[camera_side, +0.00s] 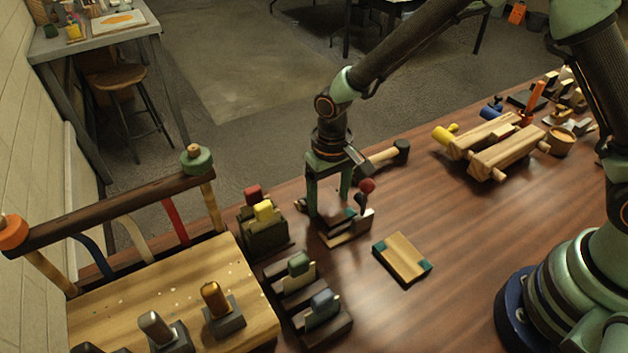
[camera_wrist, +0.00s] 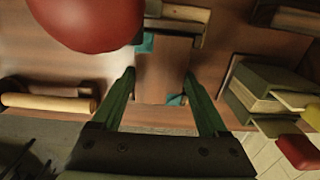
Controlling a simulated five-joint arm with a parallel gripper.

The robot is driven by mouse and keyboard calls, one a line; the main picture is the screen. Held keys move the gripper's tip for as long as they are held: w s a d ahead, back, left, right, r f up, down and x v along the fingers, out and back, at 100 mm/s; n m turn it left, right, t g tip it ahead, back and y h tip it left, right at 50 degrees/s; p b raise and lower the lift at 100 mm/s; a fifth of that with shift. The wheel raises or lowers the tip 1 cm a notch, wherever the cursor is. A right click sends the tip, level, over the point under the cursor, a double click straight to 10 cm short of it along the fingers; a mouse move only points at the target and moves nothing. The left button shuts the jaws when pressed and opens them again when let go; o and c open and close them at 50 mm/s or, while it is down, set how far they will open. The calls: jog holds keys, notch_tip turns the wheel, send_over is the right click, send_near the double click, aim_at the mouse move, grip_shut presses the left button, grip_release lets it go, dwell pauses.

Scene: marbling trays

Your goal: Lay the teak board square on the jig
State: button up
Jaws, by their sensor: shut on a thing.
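The teak board (camera_wrist: 163,68) is a brown plate with teal patches at two corners in the wrist view. My gripper (camera_wrist: 159,74) is shut on it, one green finger at each side edge. In the side view my gripper (camera_side: 329,203) points down, with the board low between its fingers and partly hidden. The jig (camera_side: 350,236) has a pale-edged fence at the board's front side and a clamp lever with a red knob (camera_side: 367,186) to the right. The knob looms large in the wrist view (camera_wrist: 92,18). I cannot tell whether the board touches the jig's bed.
A lighter board with teal corners (camera_side: 402,258) lies to the front right. A mallet (camera_side: 390,156) lies behind the jig. Block holders (camera_side: 264,228) stand close on the left, beside a rack with a rail (camera_side: 110,212). The table's middle right is clear.

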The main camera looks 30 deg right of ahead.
aim_at(329, 203)
jog(key=shift+f, duration=0.1)
jog(key=o, duration=1.4)
notch_tip(329, 203, up, 11)
jog(key=s+d+r+t, duration=0.2)
jog(key=s+d+r, duration=0.3)
jog(key=d, duration=0.3)
jog(key=s+d+r+t, duration=0.3)
jog(key=s+d+r, duration=0.3)
jog(key=d, duration=0.3)
jog(key=shift+r+t, duration=0.3)
jog(key=shift+r, duration=0.55)
